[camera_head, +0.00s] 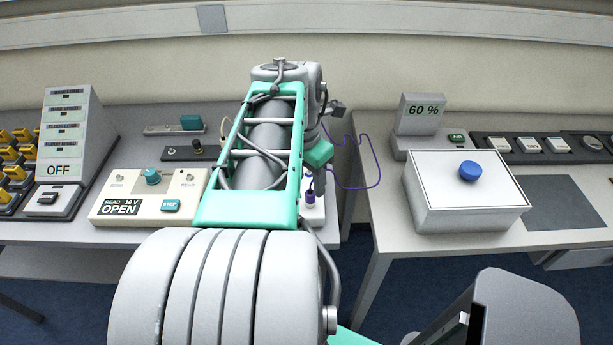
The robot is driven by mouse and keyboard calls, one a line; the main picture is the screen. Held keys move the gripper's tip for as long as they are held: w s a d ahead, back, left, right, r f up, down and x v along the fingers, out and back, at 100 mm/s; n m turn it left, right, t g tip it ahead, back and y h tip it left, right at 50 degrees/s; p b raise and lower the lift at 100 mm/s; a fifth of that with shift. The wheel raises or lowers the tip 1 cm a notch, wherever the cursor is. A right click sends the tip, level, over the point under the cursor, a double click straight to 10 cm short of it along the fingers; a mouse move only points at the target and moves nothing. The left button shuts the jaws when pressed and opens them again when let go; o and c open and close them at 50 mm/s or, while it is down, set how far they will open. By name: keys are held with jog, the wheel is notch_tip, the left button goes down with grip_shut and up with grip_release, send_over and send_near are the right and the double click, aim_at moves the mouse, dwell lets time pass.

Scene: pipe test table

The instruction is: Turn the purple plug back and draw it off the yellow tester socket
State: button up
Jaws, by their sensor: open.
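The purple plug (310,198) shows just right of my arm, small and upright, at a small white block (313,214) near the right edge of the left table. A thin purple cable (366,187) loops out to the right of it. I cannot make out a yellow tester socket; my arm covers the area left of the plug. My gripper (320,183) points down beside the plug, at its upper right in the picture. It is open. Only part of its fingers shows, and I cannot tell whether they are around the plug or touching it.
A cream box reading OPEN (150,197) with knobs stands left of my arm. A grey OFF panel (64,140) is farther left.

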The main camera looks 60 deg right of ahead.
aim_at(310, 193)
jog(key=f, duration=0.6)
jog(key=shift+s+d+f, duration=0.1)
jog(key=shift+d+f, duration=0.15)
jog(key=shift+d, duration=0.05)
grip_shut()
jog(key=c, duration=0.7)
grip_release()
grip_shut()
